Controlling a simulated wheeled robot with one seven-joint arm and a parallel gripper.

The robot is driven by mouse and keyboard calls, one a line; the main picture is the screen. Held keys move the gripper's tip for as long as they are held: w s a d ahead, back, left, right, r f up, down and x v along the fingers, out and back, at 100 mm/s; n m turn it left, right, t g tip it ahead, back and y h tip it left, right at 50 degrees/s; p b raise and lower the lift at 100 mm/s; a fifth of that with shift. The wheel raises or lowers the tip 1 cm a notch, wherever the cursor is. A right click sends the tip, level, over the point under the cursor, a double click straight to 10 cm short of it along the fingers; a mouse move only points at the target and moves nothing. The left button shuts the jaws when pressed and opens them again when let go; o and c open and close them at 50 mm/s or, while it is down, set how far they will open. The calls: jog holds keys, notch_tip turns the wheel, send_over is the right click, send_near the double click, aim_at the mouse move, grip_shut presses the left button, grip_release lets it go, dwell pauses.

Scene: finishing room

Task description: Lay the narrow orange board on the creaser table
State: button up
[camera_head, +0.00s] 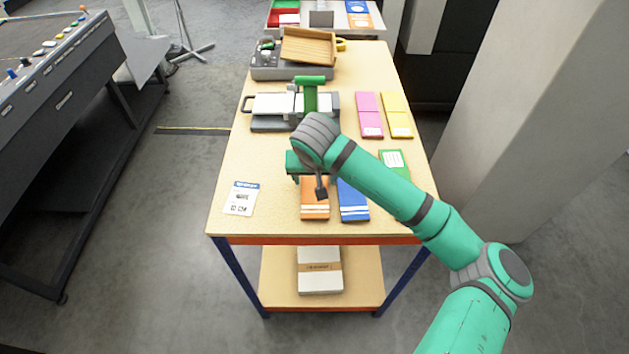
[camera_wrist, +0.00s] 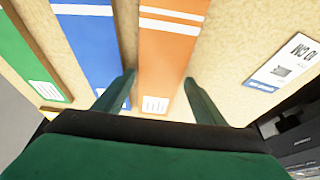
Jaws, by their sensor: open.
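The narrow orange board (camera_head: 313,211) lies flat near the front of the wooden table, with white stripes across its near end. It also shows in the wrist view (camera_wrist: 172,62), running between my two fingers. My gripper (camera_wrist: 158,90) is open and empty, with one finger to each side of the board. I cannot tell how far above the tabletop the fingertips are. In the head view my gripper (camera_head: 318,190) hides the board's far end. The creaser (camera_head: 267,104), with a pale flat table and a green handle, stands farther back; my arm covers part of its right front.
Pink (camera_head: 369,114) and yellow (camera_head: 397,115) boards lie right of the creaser. A printed card (camera_head: 241,198) lies left. A wooden tray (camera_head: 309,46) sits at the back.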

aim_at(315, 184)
jog(key=shift+w+f, duration=0.1)
jog(key=shift+f, duration=0.1)
jog(key=c, duration=0.9)
jog(key=shift+r, duration=0.1)
jog(key=shift+r, duration=0.45)
notch_tip(315, 184, up, 3)
jog(key=shift+f, duration=0.2)
jog(key=s+d+r, duration=0.1)
jog(key=s+r, duration=0.2)
jog(key=s, duration=0.1)
jog(key=s+d+r, duration=0.1)
jog(key=s+r, duration=0.2)
jog(key=s, duration=0.2)
jog(key=s+r, duration=0.3)
jog(key=s, duration=0.1)
jog(key=shift+s+d+r, duration=0.2)
jog(key=shift+s+d, duration=0.2)
